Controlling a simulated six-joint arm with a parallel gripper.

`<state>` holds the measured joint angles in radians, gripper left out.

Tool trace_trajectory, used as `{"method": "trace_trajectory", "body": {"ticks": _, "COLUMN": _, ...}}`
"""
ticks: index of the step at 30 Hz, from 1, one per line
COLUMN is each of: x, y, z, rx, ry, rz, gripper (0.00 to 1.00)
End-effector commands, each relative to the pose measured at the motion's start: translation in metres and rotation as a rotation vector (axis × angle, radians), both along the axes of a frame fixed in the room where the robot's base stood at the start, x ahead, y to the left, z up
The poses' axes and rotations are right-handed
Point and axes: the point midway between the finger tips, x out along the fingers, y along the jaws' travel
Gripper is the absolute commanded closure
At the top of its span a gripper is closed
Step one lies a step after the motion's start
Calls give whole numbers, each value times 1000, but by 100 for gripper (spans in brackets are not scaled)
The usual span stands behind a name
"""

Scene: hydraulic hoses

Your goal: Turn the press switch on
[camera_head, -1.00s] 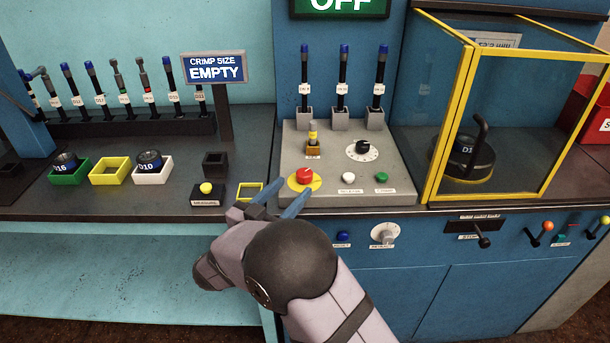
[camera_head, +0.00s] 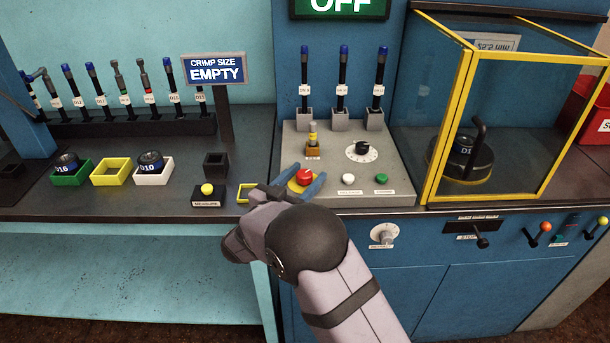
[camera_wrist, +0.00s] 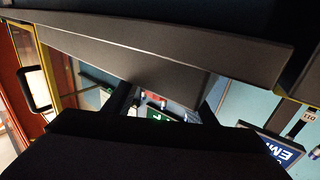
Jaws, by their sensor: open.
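A sign reading OFF (camera_head: 339,6) hangs above the grey control panel (camera_head: 345,180). The panel carries a yellow-topped upright switch (camera_head: 313,136) on a yellow base, with a label too small to read. I cannot tell for sure which control is the press switch. A red button (camera_head: 305,177) on a yellow disc sits at the panel's front left. My gripper (camera_head: 310,171) is open and empty, with its blue fingers on either side of the red button in the picture; contact cannot be told. In the wrist view, my fingers (camera_wrist: 165,108) show apart, with a dark surface close by.
The panel also holds a black dial (camera_head: 362,147), a white button (camera_head: 348,179) and a green button (camera_head: 381,178). Hose holders stand behind. A yellow-framed guard box (camera_head: 463,120) is on the right. A yellow-topped measure button (camera_head: 207,190) and trays are on the left.

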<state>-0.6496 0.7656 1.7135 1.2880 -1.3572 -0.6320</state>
Motion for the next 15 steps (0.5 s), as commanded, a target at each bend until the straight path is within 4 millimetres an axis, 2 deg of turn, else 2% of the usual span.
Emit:
{"method": "trace_trajectory", "body": {"ticks": 7, "x": 1, "y": 0, "z": 0, "rx": 0, "ry": 0, "rz": 0, "gripper": 49}}
{"method": "trace_trajectory", "body": {"ticks": 8, "x": 1, "y": 0, "z": 0, "rx": 0, "ry": 0, "rz": 0, "gripper": 52}}
{"method": "trace_trajectory", "body": {"ticks": 12, "x": 1, "y": 0, "z": 0, "rx": 0, "ry": 0, "rz": 0, "gripper": 85}}
{"method": "trace_trajectory", "body": {"ticks": 13, "x": 1, "y": 0, "z": 0, "rx": 0, "ry": 0, "rz": 0, "gripper": 91}}
{"method": "trace_trajectory", "body": {"ticks": 15, "x": 1, "y": 0, "z": 0, "rx": 0, "ry": 0, "rz": 0, "gripper": 91}}
